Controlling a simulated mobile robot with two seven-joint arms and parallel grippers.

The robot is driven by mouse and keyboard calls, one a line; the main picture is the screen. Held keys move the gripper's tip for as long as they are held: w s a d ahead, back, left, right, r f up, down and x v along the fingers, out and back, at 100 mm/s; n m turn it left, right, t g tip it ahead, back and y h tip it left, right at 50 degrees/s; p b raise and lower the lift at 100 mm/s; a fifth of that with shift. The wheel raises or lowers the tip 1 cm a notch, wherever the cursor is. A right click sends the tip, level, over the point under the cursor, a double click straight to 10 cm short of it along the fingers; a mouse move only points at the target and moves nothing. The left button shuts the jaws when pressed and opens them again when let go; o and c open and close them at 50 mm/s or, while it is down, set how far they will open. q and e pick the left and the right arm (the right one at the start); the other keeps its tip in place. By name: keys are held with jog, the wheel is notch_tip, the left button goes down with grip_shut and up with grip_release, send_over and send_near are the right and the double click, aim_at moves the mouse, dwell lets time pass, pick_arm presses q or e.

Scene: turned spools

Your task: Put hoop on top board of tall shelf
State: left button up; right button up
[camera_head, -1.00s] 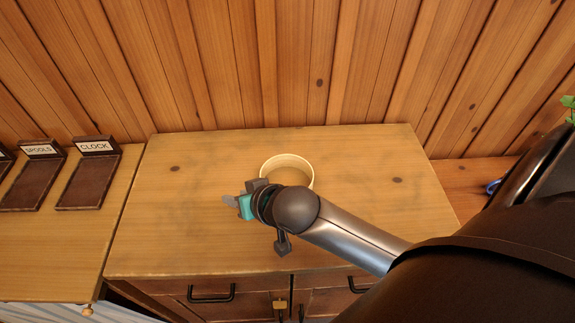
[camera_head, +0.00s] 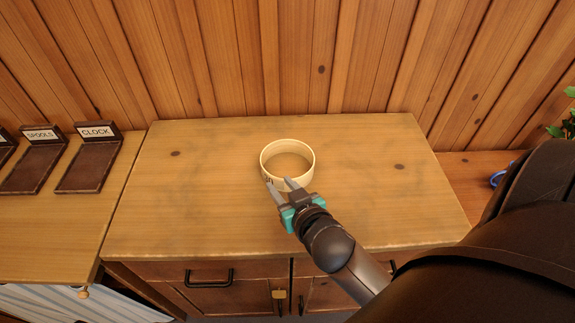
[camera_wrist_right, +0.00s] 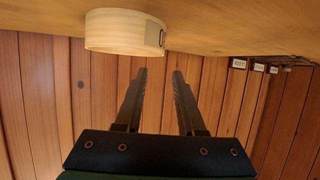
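The hoop (camera_head: 303,177) is a pale wooden ring lying flat on the wooden cabinet top (camera_head: 200,215). My right gripper (camera_head: 279,184) is at the near left side of the hoop, its two fingers apart and nothing between them. In the right wrist view the picture is upside down. There the hoop (camera_wrist_right: 112,32) hangs at the upper left, to one side of the open fingers (camera_wrist_right: 159,76), with a dark mark on its side. I cannot tell whether a finger touches the hoop. My left gripper and the tall shelf are not in view.
On the left, a lower counter (camera_head: 60,225) carries dark trays with labels, among them CLOCK (camera_head: 88,175) and SPOOLS (camera_head: 33,170). A plank wall (camera_head: 250,60) stands behind. A plant (camera_head: 568,125) and a blue thing (camera_head: 497,178) show at right. The cabinet top is otherwise clear.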

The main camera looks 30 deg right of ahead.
jog(key=shift+b+x, duration=0.9)
jog(key=shift+x, duration=4.05)
jog(key=shift+a, duration=0.1)
jog(key=shift+c, duration=0.3)
grip_shut()
jog(key=shift+s+f, duration=0.1)
jog(key=shift+f, duration=0.05)
